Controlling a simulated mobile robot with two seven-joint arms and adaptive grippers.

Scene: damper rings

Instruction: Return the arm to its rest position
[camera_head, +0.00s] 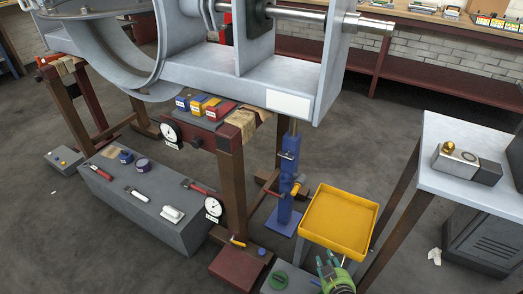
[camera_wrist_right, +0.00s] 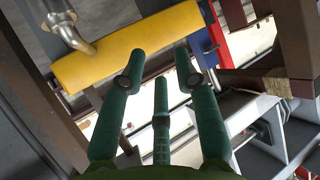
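My right gripper (camera_head: 333,265) is at the bottom of the head view, just in front of the yellow tray's near edge. In the right wrist view its green fingers (camera_wrist_right: 160,66) are spread apart with nothing between them. Most of the right arm is out of the head view. My left gripper is not in view.
The empty yellow tray (camera_head: 340,222) is close to the right gripper. A blue jack (camera_head: 287,180) stands left of it, and a light table (camera_head: 480,188) with a metal block (camera_head: 455,163) is right. A grey box (camera_head: 150,200) with tools lies left. A large grey machine (camera_head: 270,72) fills the top.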

